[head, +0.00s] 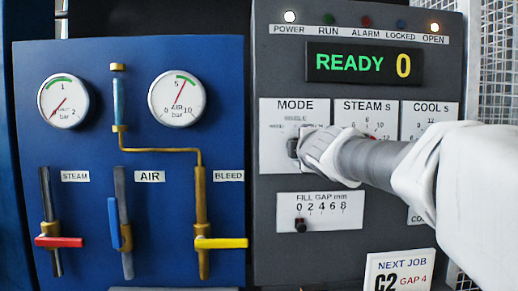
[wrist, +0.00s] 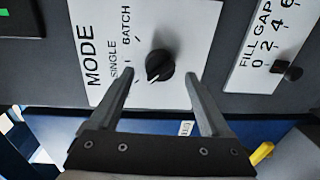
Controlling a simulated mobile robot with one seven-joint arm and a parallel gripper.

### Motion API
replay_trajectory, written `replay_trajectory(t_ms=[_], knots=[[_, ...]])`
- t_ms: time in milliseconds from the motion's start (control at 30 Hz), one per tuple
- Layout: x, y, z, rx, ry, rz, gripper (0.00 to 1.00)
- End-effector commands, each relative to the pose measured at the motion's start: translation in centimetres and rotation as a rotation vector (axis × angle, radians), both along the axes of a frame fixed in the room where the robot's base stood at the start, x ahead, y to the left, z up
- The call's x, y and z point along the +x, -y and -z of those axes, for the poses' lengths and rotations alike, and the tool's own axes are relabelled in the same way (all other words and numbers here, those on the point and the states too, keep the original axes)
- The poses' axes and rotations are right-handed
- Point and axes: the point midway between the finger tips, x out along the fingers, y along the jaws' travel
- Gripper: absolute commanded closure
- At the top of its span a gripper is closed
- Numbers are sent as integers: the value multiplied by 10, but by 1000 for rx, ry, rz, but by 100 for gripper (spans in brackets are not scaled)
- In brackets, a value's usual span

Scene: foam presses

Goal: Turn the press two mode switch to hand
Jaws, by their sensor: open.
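The mode switch is a black round knob on a white MODE plate (head: 277,107), seen close in the wrist view as the knob (wrist: 160,65). Its white mark points down and left in the wrist view, to the side of SINGLE away from BATCH. No HAND label is readable; the left finger covers part of the plate. My gripper (wrist: 159,73) is open, one finger on each side of the knob, with gaps showing. In the head view my gripper (head: 301,147) is at the MODE plate and hides most of the knob. No press number is visible.
The fill gap slider (head: 301,225) lies below the MODE plate. The steam dial (head: 371,137) is just right, partly behind my arm. A display (head: 363,64) reads READY 0. Red (head: 60,241), blue (head: 126,237) and yellow (head: 221,243) valve handles stand out at left.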

Motion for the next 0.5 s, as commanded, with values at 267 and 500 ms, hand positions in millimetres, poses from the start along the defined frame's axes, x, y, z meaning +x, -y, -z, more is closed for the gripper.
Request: replay_trajectory(t_ms=[267, 500], knots=[[-50, -1, -6, 0, 3, -1, 19], [-93, -1, -9, 0, 3, -2, 19]])
